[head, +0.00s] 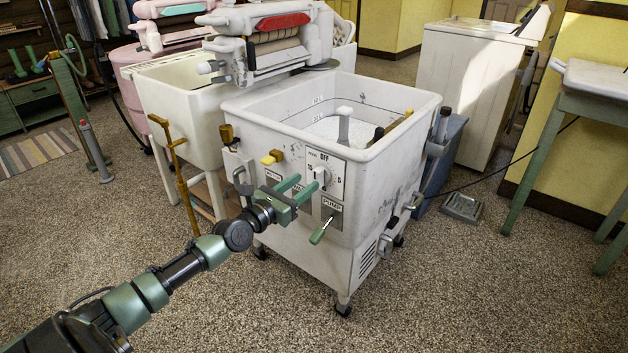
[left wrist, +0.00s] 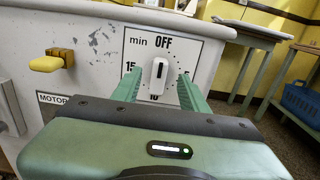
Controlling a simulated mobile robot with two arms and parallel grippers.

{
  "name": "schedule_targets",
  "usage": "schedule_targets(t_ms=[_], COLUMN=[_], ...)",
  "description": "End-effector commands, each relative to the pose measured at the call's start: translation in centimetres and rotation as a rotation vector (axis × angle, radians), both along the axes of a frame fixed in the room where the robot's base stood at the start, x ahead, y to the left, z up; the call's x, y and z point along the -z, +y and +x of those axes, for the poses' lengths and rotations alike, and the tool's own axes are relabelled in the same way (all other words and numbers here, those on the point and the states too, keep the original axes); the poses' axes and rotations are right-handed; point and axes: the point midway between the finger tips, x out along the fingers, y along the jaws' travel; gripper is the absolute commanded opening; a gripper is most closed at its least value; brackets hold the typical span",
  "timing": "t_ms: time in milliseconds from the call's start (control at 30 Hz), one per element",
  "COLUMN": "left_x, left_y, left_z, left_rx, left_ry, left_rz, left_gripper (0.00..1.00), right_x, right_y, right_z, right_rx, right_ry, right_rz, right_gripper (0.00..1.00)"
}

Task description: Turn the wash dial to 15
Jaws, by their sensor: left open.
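The wash dial is a white knob (left wrist: 158,76) on a pale square plate (head: 336,168) on the front of the white washer (head: 362,214). The plate reads "min" and "OFF" at the top, 15 at the left, 5 at the right and 10 at the bottom. The knob stands upright, with a dark mark near its upper end, toward OFF. My left gripper (head: 309,185) is open in front of the dial. In the left wrist view its green fingers (left wrist: 160,78) stand on either side of the knob; I cannot tell whether they touch it. My right gripper is not in view.
A yellow-handled lever (head: 272,157) sits left of the dial, with a MOTOR label below it. A green-handled PUMP lever (head: 321,231) hangs below the dial. The wringer (head: 268,45) is above the tub. Speckled floor in front is clear.

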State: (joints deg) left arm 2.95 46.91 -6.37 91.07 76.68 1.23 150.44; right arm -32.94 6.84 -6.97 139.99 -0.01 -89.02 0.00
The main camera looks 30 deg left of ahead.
Motion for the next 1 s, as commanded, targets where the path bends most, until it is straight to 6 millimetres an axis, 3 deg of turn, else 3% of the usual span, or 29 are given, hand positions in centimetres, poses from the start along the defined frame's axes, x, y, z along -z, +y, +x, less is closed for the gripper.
schedule_targets(t_ms=[333,767,900,933,1000], left_x=[0.1,0.1,0.1,0.1,0.1], left_y=[-0.3,-0.4,-0.4,-0.4,-0.4], left_z=[4.5,5.2,5.2,5.2,5.2], left_rx=[-0.001,0.0,0.0,0.0,0.0], left_ry=[-0.001,0.002,0.002,0.002,0.002], left_rz=[0.003,0.003,0.003,0.003,0.003], left_gripper=[0.44,0.44,0.05,0.0,0.0], right_x=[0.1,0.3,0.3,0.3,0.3], right_y=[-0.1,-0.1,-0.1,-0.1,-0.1], right_z=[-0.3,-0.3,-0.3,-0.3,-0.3], right_rx=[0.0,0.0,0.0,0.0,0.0], right_ry=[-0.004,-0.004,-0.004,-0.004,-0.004], right_rz=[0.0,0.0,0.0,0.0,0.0], right_gripper=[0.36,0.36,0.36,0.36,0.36])
